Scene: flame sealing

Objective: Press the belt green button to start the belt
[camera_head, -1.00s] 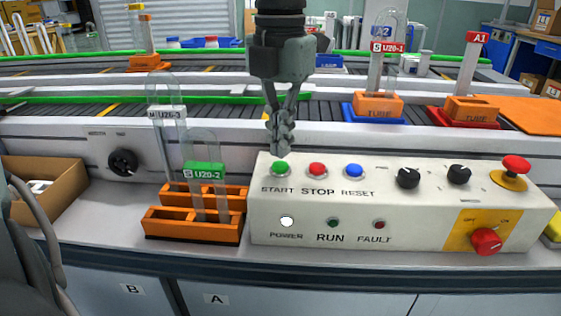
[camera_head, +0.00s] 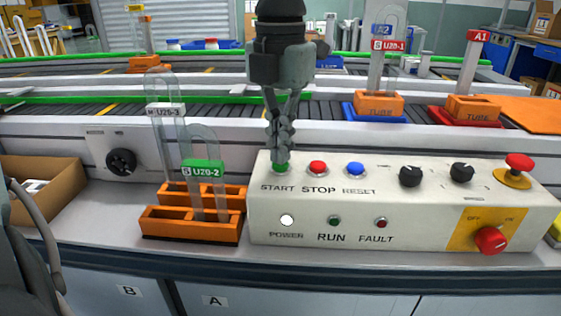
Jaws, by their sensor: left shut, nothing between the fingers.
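The green START button (camera_head: 281,169) is at the top left of a white control box (camera_head: 400,208). My left gripper (camera_head: 281,158) points straight down with its fingers shut and empty. The red STOP button (camera_head: 317,168) and the blue RESET button (camera_head: 355,169) are to the right. The white POWER lamp (camera_head: 287,220) looks lit; the green RUN lamp (camera_head: 334,221) looks dark. My right gripper is not in view.
An orange rack (camera_head: 190,226) with clear tubes stands left of the box. A red emergency stop (camera_head: 518,162) and a red rotary switch (camera_head: 491,240) are at the box's right. The conveyor belt (camera_head: 215,113) with orange tube holders runs behind. A cardboard box (camera_head: 62,198) is at left.

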